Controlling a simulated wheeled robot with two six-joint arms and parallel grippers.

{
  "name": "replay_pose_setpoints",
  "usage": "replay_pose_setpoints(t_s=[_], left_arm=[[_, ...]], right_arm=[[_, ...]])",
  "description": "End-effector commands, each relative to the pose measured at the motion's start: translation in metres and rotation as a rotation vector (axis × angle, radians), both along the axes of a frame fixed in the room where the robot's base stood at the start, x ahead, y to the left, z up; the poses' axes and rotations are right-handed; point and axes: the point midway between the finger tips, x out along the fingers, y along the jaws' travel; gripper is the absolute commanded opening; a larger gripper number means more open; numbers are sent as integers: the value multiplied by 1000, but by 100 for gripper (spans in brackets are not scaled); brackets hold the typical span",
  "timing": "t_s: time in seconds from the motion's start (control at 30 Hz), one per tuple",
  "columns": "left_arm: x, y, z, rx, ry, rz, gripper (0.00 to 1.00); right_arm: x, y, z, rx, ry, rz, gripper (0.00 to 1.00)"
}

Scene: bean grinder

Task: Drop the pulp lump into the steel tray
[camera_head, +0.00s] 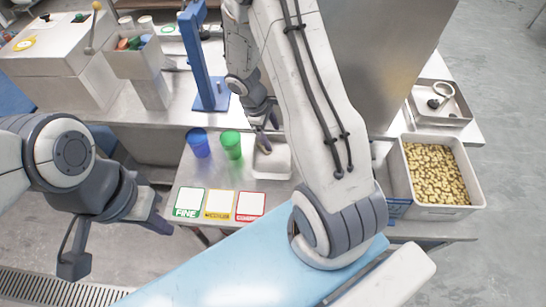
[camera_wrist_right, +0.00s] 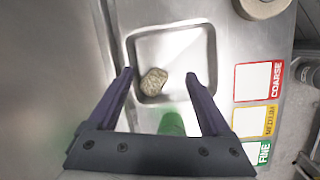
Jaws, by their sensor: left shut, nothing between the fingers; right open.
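The steel tray (camera_head: 280,171) is a small shallow square tray on the metal table. It also shows in the right wrist view (camera_wrist_right: 203,45). The pulp lump (camera_wrist_right: 153,81), rounded and mottled brown, appears inside the tray near its lower left corner in the wrist view. I cannot tell for sure whether it rests on the tray floor. My right gripper (camera_wrist_right: 159,78) is open over the tray, with its fingers apart on either side of the lump and not touching it. My left gripper (camera_head: 155,215) is shut and empty, left of the table.
A green cup (camera_head: 231,146) and a blue cup (camera_head: 198,143) stand left of the tray. FINE (camera_head: 188,202), MEDIUM (camera_head: 219,204) and COARSE (camera_head: 250,206) cards lie in front. A bin of yellowish pieces (camera_head: 408,165) stands at right. A blue stand (camera_head: 200,65) rises behind.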

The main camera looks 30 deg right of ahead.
Motion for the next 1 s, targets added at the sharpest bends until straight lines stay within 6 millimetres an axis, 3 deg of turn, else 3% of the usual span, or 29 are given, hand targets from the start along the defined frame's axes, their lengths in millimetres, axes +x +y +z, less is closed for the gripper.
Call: replay_pose_setpoints(t_s=[0.1,0.33,0.9,1.0], left_arm=[[0,0,1,0,0,0,0],[0,0,1,0,0,0,0],[0,0,1,0,0,0,0],[0,0,1,0,0,0,0]], right_arm=[[4,7,26,-1,-6,1,83],[7,16,56,1,-2,1,83],[7,18,63,2,0,2,83],[6,28,70,5,-11,1,83]])
